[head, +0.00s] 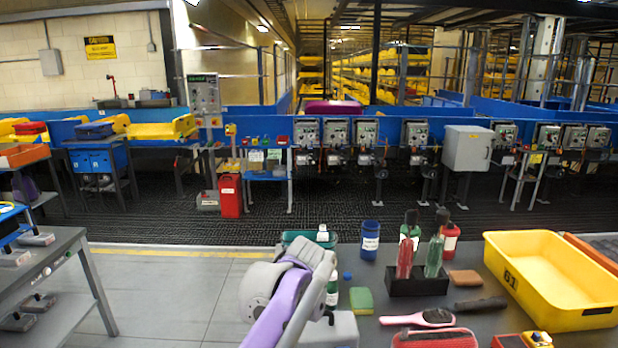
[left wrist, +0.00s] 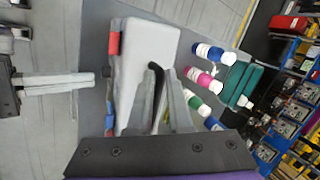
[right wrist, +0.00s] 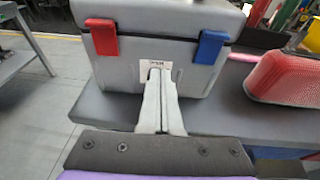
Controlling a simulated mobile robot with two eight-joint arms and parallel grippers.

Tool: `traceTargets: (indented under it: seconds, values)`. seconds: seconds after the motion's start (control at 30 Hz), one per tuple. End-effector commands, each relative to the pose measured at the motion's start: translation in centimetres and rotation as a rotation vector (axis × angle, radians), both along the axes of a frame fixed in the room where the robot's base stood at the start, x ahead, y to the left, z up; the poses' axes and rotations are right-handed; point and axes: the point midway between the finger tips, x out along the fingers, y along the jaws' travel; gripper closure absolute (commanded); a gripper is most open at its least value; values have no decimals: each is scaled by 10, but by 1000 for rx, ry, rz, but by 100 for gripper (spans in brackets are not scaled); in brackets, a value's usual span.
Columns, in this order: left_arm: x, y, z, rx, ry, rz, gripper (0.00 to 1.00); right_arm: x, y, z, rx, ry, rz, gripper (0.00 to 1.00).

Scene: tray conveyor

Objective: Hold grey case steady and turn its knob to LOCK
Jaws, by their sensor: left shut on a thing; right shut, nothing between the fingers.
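The grey case (right wrist: 150,72) stands upright at the table's edge in the right wrist view, with a red latch (right wrist: 102,38) and a blue latch (right wrist: 209,47) on its front. A small white label (right wrist: 154,66) sits between and below them. My right gripper (right wrist: 158,78) is shut and empty, its tips in front of the label; I see no knob, and the fingers hide part of that area. In the left wrist view, my right gripper (left wrist: 92,78) points at the case (left wrist: 148,62) with a small gap. My left gripper (left wrist: 158,82) is shut on the case's black handle (left wrist: 157,72).
In the head view, an arm of mine covers most of the case. A green sponge (head: 361,300), a blue jar (head: 370,240), a brush holder (head: 417,282), a pink hairbrush (head: 430,318) and a yellow tray (head: 550,275) stand to the right. Floor lies open left of the table.

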Motion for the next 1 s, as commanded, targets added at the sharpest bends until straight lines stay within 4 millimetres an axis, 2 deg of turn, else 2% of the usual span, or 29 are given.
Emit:
traceTargets:
  seconds: [0.2,0.33,0.63,0.8,1.0]
  values:
    - [0,0,0,0,0,0,100,-27,-1,0,0,0,2,100]
    - [0,0,0,0,0,0,100,-35,-2,0,0,0,2,100]
    - [0,0,0,-1,0,0,100,-36,-2,0,0,0,1,100]
    - [0,0,0,-1,0,0,100,-46,6,-2,0,0,4,100]
    - [0,0,0,-1,0,0,100,-34,6,-2,0,0,0,100]
